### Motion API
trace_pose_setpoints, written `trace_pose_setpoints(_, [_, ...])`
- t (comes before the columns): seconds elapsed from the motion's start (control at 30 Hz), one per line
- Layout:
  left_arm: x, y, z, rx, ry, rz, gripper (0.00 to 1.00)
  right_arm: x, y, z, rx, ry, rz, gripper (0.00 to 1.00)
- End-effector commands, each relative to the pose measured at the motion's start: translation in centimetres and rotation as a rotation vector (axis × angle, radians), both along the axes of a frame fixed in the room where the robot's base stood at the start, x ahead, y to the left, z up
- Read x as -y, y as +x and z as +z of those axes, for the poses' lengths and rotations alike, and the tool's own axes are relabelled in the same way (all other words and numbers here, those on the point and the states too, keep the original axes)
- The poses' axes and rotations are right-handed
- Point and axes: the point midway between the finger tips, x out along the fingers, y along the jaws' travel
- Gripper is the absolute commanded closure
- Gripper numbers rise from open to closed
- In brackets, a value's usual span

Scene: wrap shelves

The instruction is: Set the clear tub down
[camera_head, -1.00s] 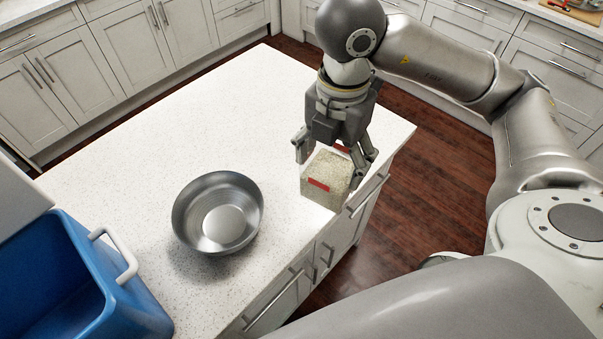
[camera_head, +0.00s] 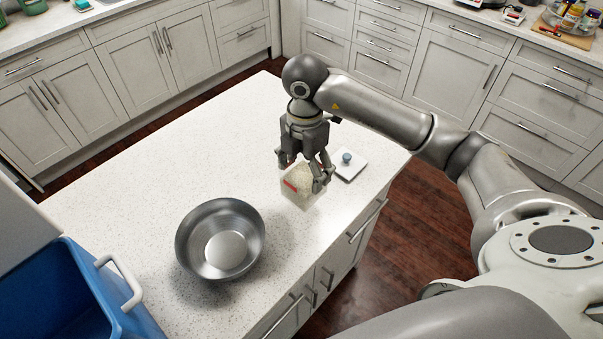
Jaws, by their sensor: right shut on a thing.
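The clear tub (camera_head: 299,197) is a small see-through box with pale, grain-like contents and a red label. It is near the right edge of the white island counter and looks slightly tilted. My right gripper (camera_head: 305,179) is above it, pointing down, with its fingers shut on the tub's sides. The fingers cover part of the tub's top. I cannot tell for sure whether its base touches the counter. My left gripper is not in view.
A metal bowl (camera_head: 220,240) stands on the counter (camera_head: 150,185), left and nearer. A blue bin (camera_head: 70,295) is at lower left. The counter's far left is clear.

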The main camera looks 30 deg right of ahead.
Motion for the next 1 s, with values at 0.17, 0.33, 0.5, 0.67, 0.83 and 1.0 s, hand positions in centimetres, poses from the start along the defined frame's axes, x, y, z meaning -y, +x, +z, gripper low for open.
trace_pose_setpoints(0.17, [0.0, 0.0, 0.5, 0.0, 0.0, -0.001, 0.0, 0.0, 0.9, -0.9, 0.0, 0.002, -0.001, 0.65])
trace_pose_setpoints(0.33, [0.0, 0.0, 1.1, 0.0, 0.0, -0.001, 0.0, 0.1, 1.4, -2.7, -0.002, 0.003, 0.0, 0.65])
trace_pose_setpoints(0.5, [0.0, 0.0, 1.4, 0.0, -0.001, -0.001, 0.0, 0.1, 1.4, -4.5, 0.002, 0.003, -0.001, 0.65])
trace_pose_setpoints(0.67, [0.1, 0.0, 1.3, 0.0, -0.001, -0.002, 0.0, 0.1, 1.5, -4.7, 0.005, 0.004, 0.0, 0.65])
trace_pose_setpoints(0.83, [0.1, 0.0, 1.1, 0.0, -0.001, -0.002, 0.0, 0.1, 1.5, -4.9, 0.005, 0.004, -0.001, 0.65])
trace_pose_setpoints(1.0, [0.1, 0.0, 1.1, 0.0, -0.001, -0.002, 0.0, 0.1, 1.4, -5.0, 0.002, 0.003, -0.001, 0.11])
